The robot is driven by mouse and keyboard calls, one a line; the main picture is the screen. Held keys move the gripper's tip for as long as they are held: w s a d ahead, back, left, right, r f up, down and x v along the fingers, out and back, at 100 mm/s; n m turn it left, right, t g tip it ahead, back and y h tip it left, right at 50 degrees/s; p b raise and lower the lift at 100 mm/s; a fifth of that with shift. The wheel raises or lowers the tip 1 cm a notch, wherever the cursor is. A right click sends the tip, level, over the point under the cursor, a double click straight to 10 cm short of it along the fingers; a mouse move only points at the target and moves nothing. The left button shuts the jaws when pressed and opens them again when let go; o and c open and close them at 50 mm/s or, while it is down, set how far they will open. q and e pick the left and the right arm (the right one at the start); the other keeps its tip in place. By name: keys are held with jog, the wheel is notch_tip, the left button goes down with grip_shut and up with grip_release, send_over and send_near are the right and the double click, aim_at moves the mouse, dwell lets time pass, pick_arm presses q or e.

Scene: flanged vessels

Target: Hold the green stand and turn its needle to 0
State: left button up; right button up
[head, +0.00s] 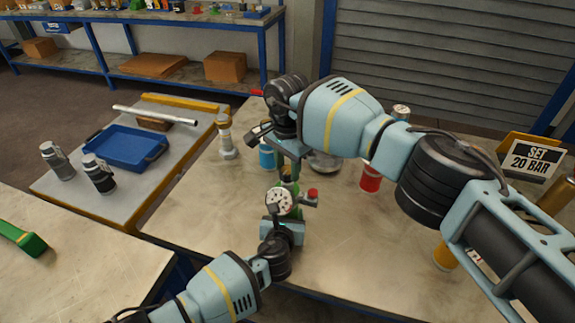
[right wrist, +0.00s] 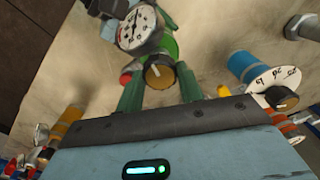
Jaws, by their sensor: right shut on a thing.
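The green stand (head: 290,187) stands on the table's near side, with a round white gauge (head: 280,203) and a red part (head: 313,194). My right gripper (head: 287,172) reaches down on it from above. In the right wrist view its green fingers sit on both sides of the stand's gold knob (right wrist: 159,73), shut on it. The gauge (right wrist: 138,27) is just beyond the knob; its needle is too small to read surely. My left gripper (head: 284,226) is at the stand's near side, below the gauge; its fingers are hidden, so its opening cannot be told.
A blue stand (head: 266,156) with a dial (right wrist: 271,80) is close behind my right gripper. A red stand (head: 371,179) and a yellow one (head: 444,257) are to the right. A sign (head: 536,158) reads "SET 20 BAR". A blue tray (head: 123,149) lies on the left table.

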aim_at(287, 170)
jog(key=m, duration=0.4)
jog(key=shift+m, duration=0.4)
dwell(0.4)
jog(key=o, duration=1)
notch_tip(287, 170, up, 12)
dwell(0.7)
